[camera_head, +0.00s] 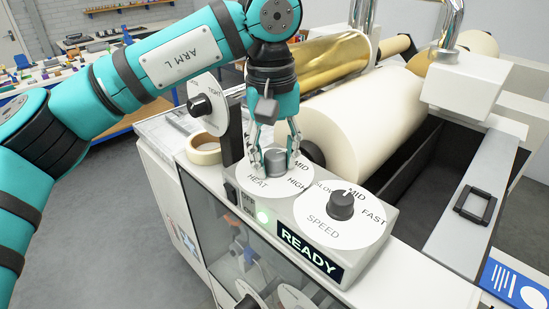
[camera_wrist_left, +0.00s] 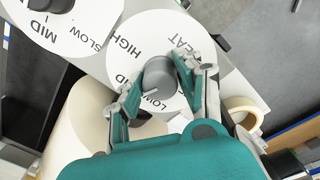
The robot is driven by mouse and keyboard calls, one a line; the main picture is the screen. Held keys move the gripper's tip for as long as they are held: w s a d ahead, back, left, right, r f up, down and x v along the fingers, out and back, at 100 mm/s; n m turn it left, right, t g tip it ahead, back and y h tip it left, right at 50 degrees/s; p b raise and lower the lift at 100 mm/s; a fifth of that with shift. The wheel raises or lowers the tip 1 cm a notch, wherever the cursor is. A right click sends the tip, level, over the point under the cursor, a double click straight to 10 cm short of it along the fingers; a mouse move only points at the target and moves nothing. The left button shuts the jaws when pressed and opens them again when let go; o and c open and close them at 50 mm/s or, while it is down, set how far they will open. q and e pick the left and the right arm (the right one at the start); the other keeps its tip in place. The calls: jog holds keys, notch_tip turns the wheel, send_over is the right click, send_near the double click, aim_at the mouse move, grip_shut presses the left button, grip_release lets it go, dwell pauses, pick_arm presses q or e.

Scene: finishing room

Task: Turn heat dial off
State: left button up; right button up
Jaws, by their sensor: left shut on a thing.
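The heat dial is a grey knob (camera_head: 275,161) on a white round plate (camera_head: 258,184) marked HEAT, LOW, MID and HIGH, on top of the machine's control box. My left gripper (camera_head: 276,158) reaches down from above with its fingers on both sides of the knob, shut on it. In the left wrist view the knob (camera_wrist_left: 160,76) sits between the fingertips of my left gripper (camera_wrist_left: 160,80). A pale pointer line on the knob points toward the LOW side of the plate (camera_wrist_left: 140,32). My right gripper is not in view.
The dark speed dial (camera_head: 342,204) stands right of the heat dial. A lit READY sign (camera_head: 308,254) and green light (camera_head: 263,216) are on the box front. A tape roll (camera_head: 204,148), a tension knob (camera_head: 199,105) and a large cream roll (camera_head: 365,120) are close by.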

pick_arm(q)
jog(key=n+b, duration=0.1)
jog(key=n, duration=0.1)
jog(key=shift+f+n, duration=0.1)
jog(key=shift+n, duration=0.3)
jog(key=n+b, duration=0.1)
jog(key=n, duration=0.1)
jog(key=shift+n, duration=0.4)
jog(key=n+b, duration=0.2)
jog(key=n, duration=0.3)
jog(key=shift+d, duration=0.1)
jog(key=n+b, duration=0.1)
jog(key=n, duration=0.5)
jog(key=shift+w+n+b, duration=0.1)
jog(key=shift+n+b, duration=0.2)
jog(key=shift+b, duration=0.05)
jog(key=n+b, duration=0.1)
jog(key=n, duration=0.4)
jog(key=shift+y, duration=0.3)
jog(key=o, duration=1.2)
jog(key=shift+c, duration=0.2)
